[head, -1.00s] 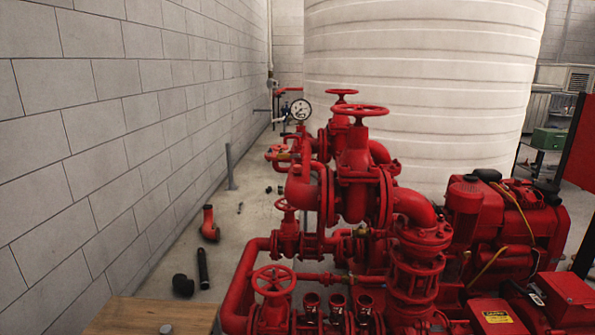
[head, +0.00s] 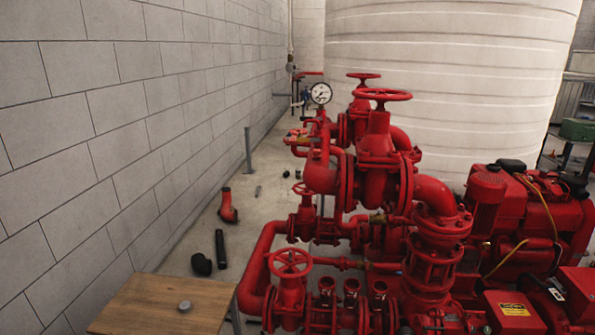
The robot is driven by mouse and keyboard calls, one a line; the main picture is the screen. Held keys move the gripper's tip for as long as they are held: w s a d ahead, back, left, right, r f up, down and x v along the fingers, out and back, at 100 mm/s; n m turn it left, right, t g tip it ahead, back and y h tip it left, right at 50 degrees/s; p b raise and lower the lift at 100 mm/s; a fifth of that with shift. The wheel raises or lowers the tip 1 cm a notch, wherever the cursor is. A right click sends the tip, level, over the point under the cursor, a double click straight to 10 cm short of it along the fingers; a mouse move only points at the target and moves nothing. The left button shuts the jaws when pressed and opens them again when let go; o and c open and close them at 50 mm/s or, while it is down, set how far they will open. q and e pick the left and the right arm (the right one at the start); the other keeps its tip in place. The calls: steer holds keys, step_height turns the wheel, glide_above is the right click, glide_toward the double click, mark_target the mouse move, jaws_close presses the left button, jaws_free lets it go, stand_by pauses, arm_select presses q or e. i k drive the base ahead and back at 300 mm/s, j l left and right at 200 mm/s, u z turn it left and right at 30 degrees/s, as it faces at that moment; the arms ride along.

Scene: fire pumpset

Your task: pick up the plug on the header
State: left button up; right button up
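The red pump header (head: 352,318) runs along the bottom of the head view, with several short upright outlets with dark openings (head: 351,288). I cannot pick out a plug on it at this size. A small grey round piece (head: 184,306) sits on a wooden tabletop (head: 140,303) left of the header; I cannot tell whether it is a plug. Neither of my grippers is in view.
A red handwheel (head: 290,262) stands beside the outlets, and larger red valves and pipes (head: 378,150) rise behind. A block wall (head: 90,130) bounds the left. Loose pipe pieces, including a red elbow (head: 228,207) and black pipe (head: 221,248), lie on the floor.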

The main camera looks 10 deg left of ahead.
mark_target(185, 306)
steer(key=i+u, duration=0.15)
steer(key=u, duration=0.5)
steer(key=i+l+u, duration=0.15)
steer(key=i+u, duration=0.15)
steer(key=i, duration=0.2)
steer(key=i+l+u, duration=0.3)
steer(key=i, duration=0.2)
steer(key=i+l, duration=0.3)
steer(key=i, duration=0.15)
